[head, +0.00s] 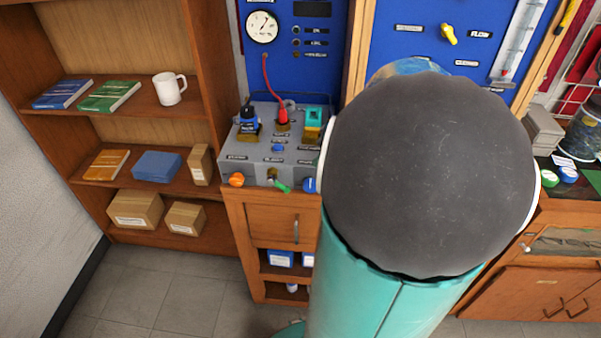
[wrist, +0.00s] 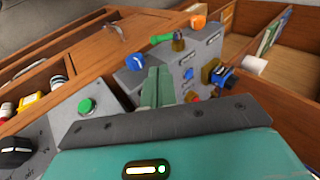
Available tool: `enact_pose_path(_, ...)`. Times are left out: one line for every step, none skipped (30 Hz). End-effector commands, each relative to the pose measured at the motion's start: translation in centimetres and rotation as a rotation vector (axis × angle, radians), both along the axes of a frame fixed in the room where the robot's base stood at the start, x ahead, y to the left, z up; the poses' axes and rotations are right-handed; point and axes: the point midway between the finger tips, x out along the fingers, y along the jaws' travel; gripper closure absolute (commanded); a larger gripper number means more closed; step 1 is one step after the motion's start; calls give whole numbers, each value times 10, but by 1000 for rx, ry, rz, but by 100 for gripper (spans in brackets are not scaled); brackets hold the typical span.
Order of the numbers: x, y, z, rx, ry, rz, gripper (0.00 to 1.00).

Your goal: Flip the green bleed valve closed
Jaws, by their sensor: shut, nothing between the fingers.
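The green bleed valve (head: 281,186) is a small green lever on a brass body at the front face of the grey regulator box (head: 236,166). In the head view the lever points right and slightly down. In the wrist view the green lever (wrist: 161,39) extends left from its brass body, beyond my fingertips and apart from them. My gripper (wrist: 158,74) has teal fingers, shut together and empty, in front of the box. In the head view my arm hides the gripper.
An orange knob (head: 236,180) and a blue knob (head: 309,185) flank the lever. A red hose (head: 268,88) rises from the box top. The wrist view shows a panel with a green button (wrist: 85,106) at left. A shelf with a white mug (head: 168,89) stands left.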

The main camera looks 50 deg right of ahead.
Motion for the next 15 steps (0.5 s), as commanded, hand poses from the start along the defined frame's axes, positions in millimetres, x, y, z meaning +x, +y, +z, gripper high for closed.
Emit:
enact_pose_path(3,2,-5,3,2,2,100)
enact_pose_path(6,3,-8,3,2,2,100)
enact_pose_path(9,5,-13,3,2,3,100)
enact_pose_path(12,6,-17,4,3,4,100)
enact_pose_path(15,7,-21,3,4,3,100)
enact_pose_path(20,9,-27,4,3,4,100)
enact_pose_path(23,10,-32,3,4,5,100)
enact_pose_path(26,12,-37,4,3,5,100)
enact_pose_path(31,13,-43,5,5,5,100)
enact_pose_path(35,15,-48,4,5,5,100)
enact_pose_path(38,17,-53,4,4,6,100)
enact_pose_path(43,18,-59,4,5,5,100)
enact_pose_path(46,19,-64,4,3,5,100)
enact_pose_path(50,20,-68,3,4,6,100)
enact_pose_path(55,22,-75,4,4,6,100)
